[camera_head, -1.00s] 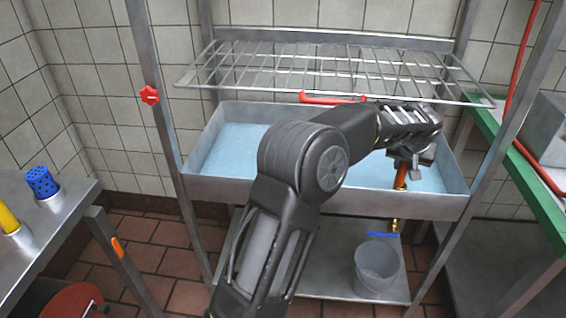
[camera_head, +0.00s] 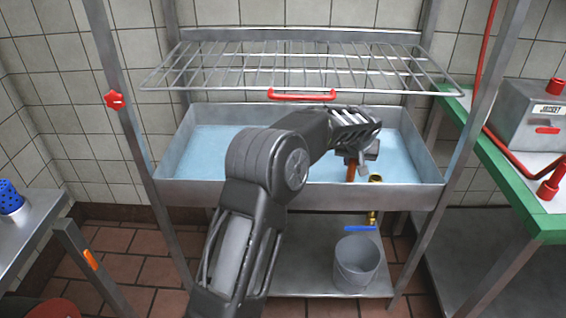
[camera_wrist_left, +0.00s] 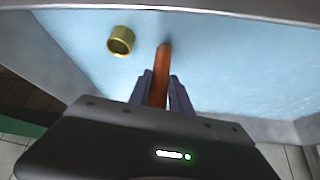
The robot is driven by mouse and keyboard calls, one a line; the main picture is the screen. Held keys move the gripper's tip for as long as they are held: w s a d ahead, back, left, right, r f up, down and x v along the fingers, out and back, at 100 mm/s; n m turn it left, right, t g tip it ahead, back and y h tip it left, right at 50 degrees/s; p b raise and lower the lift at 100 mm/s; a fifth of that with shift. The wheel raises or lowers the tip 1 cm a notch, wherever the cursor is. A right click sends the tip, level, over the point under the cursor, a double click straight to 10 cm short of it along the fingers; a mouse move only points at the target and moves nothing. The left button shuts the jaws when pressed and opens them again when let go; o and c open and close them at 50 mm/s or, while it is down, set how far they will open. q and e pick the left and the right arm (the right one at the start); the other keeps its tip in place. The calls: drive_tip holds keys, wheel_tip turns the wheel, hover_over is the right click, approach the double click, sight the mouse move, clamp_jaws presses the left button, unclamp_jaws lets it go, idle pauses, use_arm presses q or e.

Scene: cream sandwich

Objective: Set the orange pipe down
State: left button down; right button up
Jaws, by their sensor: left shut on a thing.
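The orange pipe (camera_head: 351,173) is a slim, upright orange-brown tube over the right part of the blue-floored metal basin (camera_head: 310,196). My left gripper (camera_head: 356,158) is shut on the pipe. In the left wrist view the pipe (camera_wrist_left: 164,60) runs between the two fingers of my left gripper (camera_wrist_left: 161,88) and sticks out past their tips. I cannot tell whether the pipe's end touches the basin floor. A brass fitting (camera_head: 375,179) stands in the basin just right of the pipe. It also shows in the left wrist view (camera_wrist_left: 121,40), apart from the pipe. My right gripper is not in view.
A wire rack (camera_head: 230,66) with a red handle (camera_head: 301,95) hangs above the basin. A grey bucket (camera_head: 356,262) and a blue-levered valve (camera_head: 361,228) are below. A green-edged table (camera_head: 520,205) stands right, a metal table (camera_head: 30,230) left. The basin's left half looks clear.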

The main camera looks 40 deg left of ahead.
use_arm(q)
drive_tip(key=s+a, duration=0.7)
drive_tip(key=a, duration=0.2)
drive_tip(key=shift+s+a, duration=0.3)
drive_tip(key=shift+a, duration=0.1)
drive_tip(key=shift+a, duration=0.1)
drive_tip(key=s+a, duration=0.1)
drive_tip(key=s+a+f, duration=0.1)
drive_tip(key=a, duration=0.1)
drive_tip(key=shift+s+p, duration=0.25)
drive_tip(key=shift+p, duration=0.15)
drive_tip(key=shift+w+f, duration=0.1)
drive_tip(key=shift+f, duration=0.15)
drive_tip(key=shift+f, duration=0.15)
drive_tip(key=c, duration=1.2)
unclamp_jaws()
